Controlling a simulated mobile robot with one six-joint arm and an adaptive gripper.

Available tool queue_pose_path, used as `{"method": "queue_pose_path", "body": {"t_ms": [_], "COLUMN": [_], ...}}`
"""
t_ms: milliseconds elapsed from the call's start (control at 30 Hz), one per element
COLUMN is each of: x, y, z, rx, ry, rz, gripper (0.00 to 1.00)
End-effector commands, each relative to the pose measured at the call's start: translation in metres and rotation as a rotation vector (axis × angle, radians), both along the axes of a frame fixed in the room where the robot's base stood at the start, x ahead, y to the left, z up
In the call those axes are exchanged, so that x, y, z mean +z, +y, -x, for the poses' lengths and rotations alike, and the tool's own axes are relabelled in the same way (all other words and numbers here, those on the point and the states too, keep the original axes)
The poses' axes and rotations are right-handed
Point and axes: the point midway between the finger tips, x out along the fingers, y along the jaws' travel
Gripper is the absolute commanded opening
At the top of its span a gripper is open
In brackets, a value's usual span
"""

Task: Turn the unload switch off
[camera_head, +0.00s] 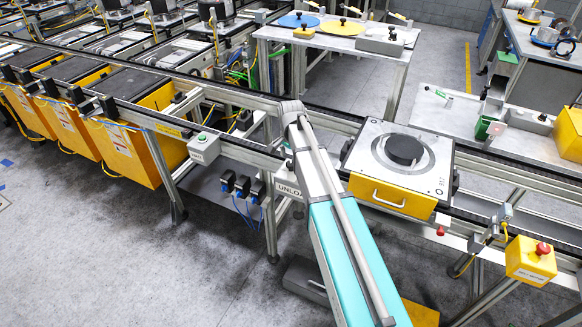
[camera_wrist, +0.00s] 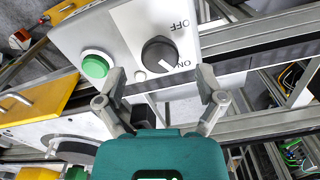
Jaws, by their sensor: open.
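The unload switch is a round black knob (camera_wrist: 159,54) on a light grey box (camera_wrist: 118,28) in the wrist view. Its white pointer mark faces the ON label; the OFF label is on the knob's other side. A green push button (camera_wrist: 96,65) sits left of the knob on the same box. My gripper (camera_wrist: 161,74) is open, its fingers apart on either side of the knob's near side. I cannot tell whether they touch it. In the head view my arm covers the switch; part of an unload label (camera_head: 289,190) shows beside it.
A pallet with a yellow front (camera_head: 392,196) and a black disc (camera_head: 404,149) sits on the conveyor right of my arm. A yellow box with a red stop button (camera_head: 542,248) stands at the lower right. Conveyor rails (camera_wrist: 260,40) run close behind the switch box.

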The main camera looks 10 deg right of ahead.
Motion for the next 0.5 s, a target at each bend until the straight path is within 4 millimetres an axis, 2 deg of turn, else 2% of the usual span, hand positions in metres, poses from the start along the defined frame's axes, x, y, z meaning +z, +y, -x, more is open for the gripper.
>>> {"method": "queue_pose_path", "body": {"t_ms": [33,200,500], "x": [-0.008,-0.018,-0.024], "y": [0.000,0.000,0.000], "z": [0.000,0.000,0.000], "rx": [0.000,0.000,0.000], "ry": [0.000,0.000,0.000], "rz": [0.000,0.000,0.000], "gripper": [0.88,0.88,0.88]}}
